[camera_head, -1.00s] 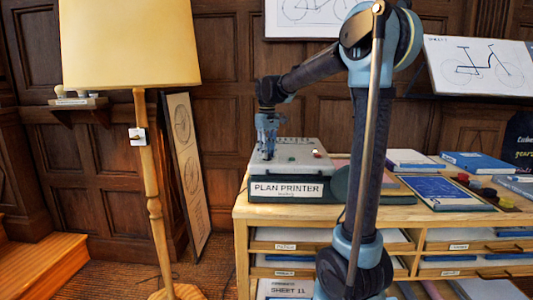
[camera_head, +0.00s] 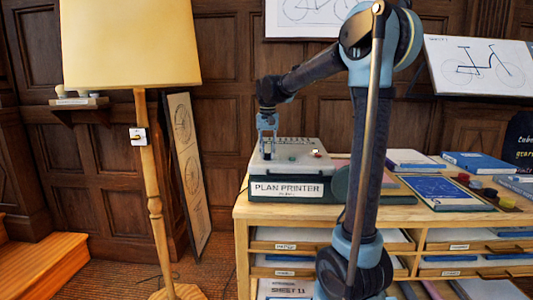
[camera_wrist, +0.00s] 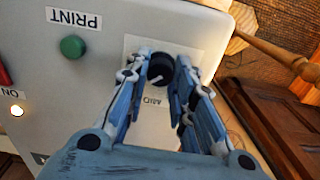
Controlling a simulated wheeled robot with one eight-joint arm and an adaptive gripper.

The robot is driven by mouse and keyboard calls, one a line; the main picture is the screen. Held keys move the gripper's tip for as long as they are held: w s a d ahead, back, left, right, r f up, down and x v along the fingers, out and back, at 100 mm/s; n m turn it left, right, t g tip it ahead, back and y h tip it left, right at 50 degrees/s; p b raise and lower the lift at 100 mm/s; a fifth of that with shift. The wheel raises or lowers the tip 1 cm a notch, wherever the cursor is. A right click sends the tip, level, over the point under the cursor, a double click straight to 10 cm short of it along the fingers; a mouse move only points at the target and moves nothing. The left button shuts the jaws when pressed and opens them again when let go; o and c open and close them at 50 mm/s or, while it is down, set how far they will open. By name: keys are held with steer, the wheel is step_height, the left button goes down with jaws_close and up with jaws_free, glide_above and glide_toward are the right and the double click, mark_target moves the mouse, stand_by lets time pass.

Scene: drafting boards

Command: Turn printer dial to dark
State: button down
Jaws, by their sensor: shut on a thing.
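The plan printer (camera_head: 308,167) is a pale grey box with a dark lower front and a "PLAN PRINTER" label, on the left end of the wooden cabinet. In the wrist view its black round dial (camera_wrist: 160,63) sits on a white plate, with a pale pointer mark and small lettering beside it. My gripper (camera_head: 267,154) reaches down onto the left of the printer's top. In the wrist view my gripper (camera_wrist: 162,75) has its blue fingers on either side of the dial, shut on it. The fingers hide part of the plate's markings.
A green PRINT button (camera_wrist: 73,46) and a lit ON lamp (camera_wrist: 16,110) are on the printer top. A floor lamp (camera_head: 153,200) stands left of the cabinet. Books (camera_head: 410,160) and a blue drawing (camera_head: 440,190) lie to the right.

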steer(key=shift+w+m, duration=0.1)
steer(key=shift+m, duration=0.3)
steer(key=c, duration=1.3)
jaws_free()
steer(key=shift+c, duration=0.2)
steer(key=shift+r, duration=0.1)
step_height(320, 180, up, 12)
